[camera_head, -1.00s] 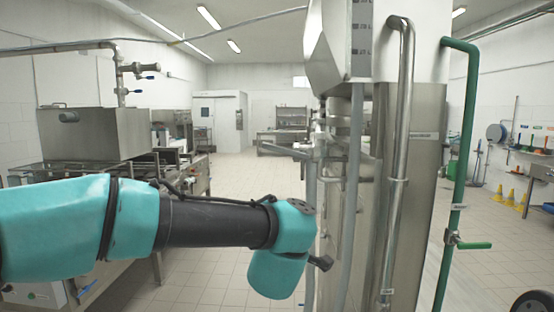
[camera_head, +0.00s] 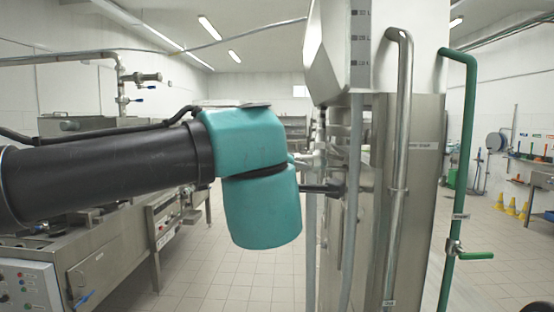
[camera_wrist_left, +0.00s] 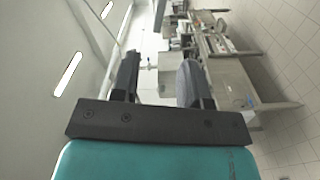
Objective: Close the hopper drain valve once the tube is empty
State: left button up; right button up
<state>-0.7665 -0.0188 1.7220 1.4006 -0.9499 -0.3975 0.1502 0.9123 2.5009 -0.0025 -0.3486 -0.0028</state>
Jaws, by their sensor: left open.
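In the head view, a steel machine (camera_head: 414,170) stands right of centre, with a pale hopper-like housing (camera_head: 338,50) on top. A green pipe (camera_head: 461,150) carries a valve with a green lever (camera_head: 476,256) pointing right. I cannot tell which valve is the hopper drain valve. My left gripper (camera_head: 325,189) shows as a dark end beside the machine's left side. In the wrist view it (camera_wrist_left: 158,72) is open, with a grey rounded shape (camera_wrist_left: 184,82) beside one finger.
A bent steel pipe (camera_head: 398,130) runs down the machine's front. A steel counter (camera_head: 110,262) with a control panel (camera_head: 28,286) stands left. Yellow cones (camera_head: 511,207) stand at the far right. The tiled floor (camera_head: 220,270) between counter and machine is clear.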

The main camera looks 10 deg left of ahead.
pick_arm(q)
jog(key=w+a, duration=0.3)
jog(key=w, duration=1.3)
jog(key=shift+c, duration=0.2)
grip_shut()
jog(key=shift+d, duration=0.1)
